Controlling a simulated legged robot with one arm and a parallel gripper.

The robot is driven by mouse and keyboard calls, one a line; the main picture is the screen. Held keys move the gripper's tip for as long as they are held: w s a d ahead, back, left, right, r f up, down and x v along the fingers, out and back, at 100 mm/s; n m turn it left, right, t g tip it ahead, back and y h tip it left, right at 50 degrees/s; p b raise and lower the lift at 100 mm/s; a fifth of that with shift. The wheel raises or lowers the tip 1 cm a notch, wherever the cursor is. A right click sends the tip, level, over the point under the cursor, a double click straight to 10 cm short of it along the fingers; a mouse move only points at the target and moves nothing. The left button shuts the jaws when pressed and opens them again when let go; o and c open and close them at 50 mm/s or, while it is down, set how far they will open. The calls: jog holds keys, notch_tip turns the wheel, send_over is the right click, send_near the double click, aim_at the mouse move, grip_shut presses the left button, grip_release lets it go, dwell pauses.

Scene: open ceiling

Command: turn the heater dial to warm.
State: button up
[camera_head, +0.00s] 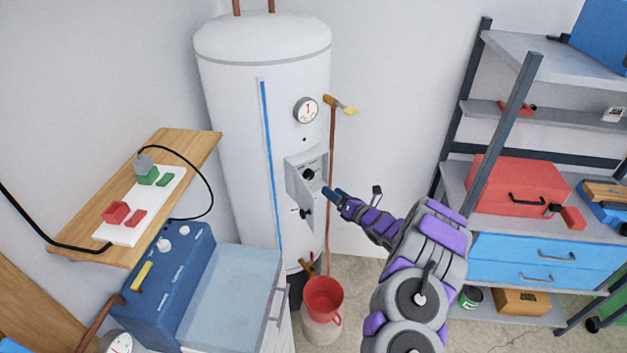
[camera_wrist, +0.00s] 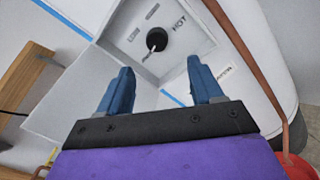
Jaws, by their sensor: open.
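The heater is a tall white tank (camera_head: 225,130) in the head view. A small control box on its front has its door (camera_head: 300,200) open. Inside is the black round dial (camera_head: 309,174). In the wrist view the dial (camera_wrist: 158,38) sits on a light panel with labels around it; LOW and HOT can be read, others are too small. A white mark on the dial points to the lower left. My gripper (camera_head: 332,194) is just in front of the box, right and below the dial. Its blue fingers are open in the wrist view (camera_wrist: 159,82), empty, apart from the dial.
A brown pipe (camera_head: 332,150) runs down the tank's right side. A red bucket (camera_head: 323,298) stands below. Metal shelving (camera_head: 475,180) stands at right.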

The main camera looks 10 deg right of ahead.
aim_at(311, 176)
jog(key=x, duration=0.6)
jog(key=a+x, duration=0.1)
jog(key=x, duration=0.2)
jog(key=shift+a+b, duration=0.1)
jog(key=shift+b, duration=0.25)
jog(key=shift+w+a, duration=0.2)
jog(key=shift+w, duration=0.2)
jog(key=shift+w+d, duration=0.1)
jog(key=shift+d, duration=0.65)
jog(key=shift+a, duration=0.7)
jog(key=c, duration=0.6)
jog(key=shift+d, duration=0.1)
jog(key=c, duration=0.3)
jog(key=shift+d, duration=0.2)
jog(key=shift+c, duration=0.8)
